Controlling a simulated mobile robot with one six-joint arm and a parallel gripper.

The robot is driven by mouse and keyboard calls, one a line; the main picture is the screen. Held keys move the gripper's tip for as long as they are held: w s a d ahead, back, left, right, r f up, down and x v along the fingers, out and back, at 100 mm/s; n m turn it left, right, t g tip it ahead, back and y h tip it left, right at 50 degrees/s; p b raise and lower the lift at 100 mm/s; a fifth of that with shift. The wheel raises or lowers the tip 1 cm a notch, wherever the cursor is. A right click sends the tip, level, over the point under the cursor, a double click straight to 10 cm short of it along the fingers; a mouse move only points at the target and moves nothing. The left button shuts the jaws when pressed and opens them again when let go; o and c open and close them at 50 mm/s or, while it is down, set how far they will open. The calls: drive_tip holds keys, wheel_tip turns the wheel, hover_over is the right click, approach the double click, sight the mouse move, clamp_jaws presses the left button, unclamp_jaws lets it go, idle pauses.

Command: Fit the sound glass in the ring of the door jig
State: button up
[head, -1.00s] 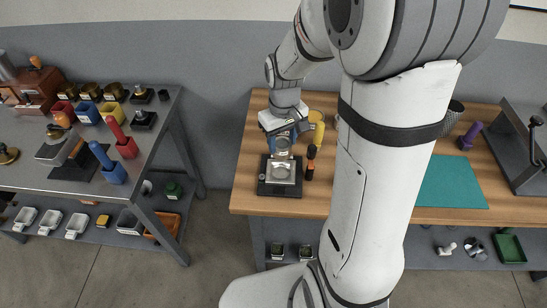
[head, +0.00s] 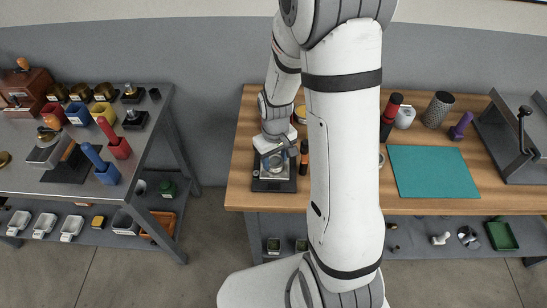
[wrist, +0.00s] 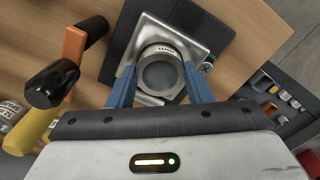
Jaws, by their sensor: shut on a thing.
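My gripper (wrist: 160,82) has its blue fingers shut on a round grey glass (wrist: 162,76), seen in the wrist view. In the head view my gripper (head: 274,157) is directly over the door jig (head: 262,184), near the front edge of the wooden bench. The jig also shows in the wrist view as a bright metal plate (wrist: 148,33) on a dark base. A metal ring with dark marks (wrist: 158,49) shows at the glass's far edge. The glass looks lined up with the ring, but I cannot tell whether it is seated or just above.
A tool with an orange and black handle (wrist: 75,45) stands close beside the jig, with a yellow handle (wrist: 35,128) nearby. A teal mat (head: 435,171) lies on the right of the bench. A grey side table (head: 75,190) stands left across a floor gap.

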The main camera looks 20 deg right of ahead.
sight(275, 161)
drive_tip(key=shift+f, duration=0.15)
drive_tip(key=o, duration=1)
drive_tip(key=shift+o, duration=0.2)
wheel_tip(275, 161, up, 12)
drive_tip(key=s+r+m+t, duration=0.3)
drive_tip(key=s+r, duration=0.6)
drive_tip(key=s, duration=0.5)
drive_tip(key=shift+r, duration=0.3)
drive_tip(key=shift+a, duration=0.1)
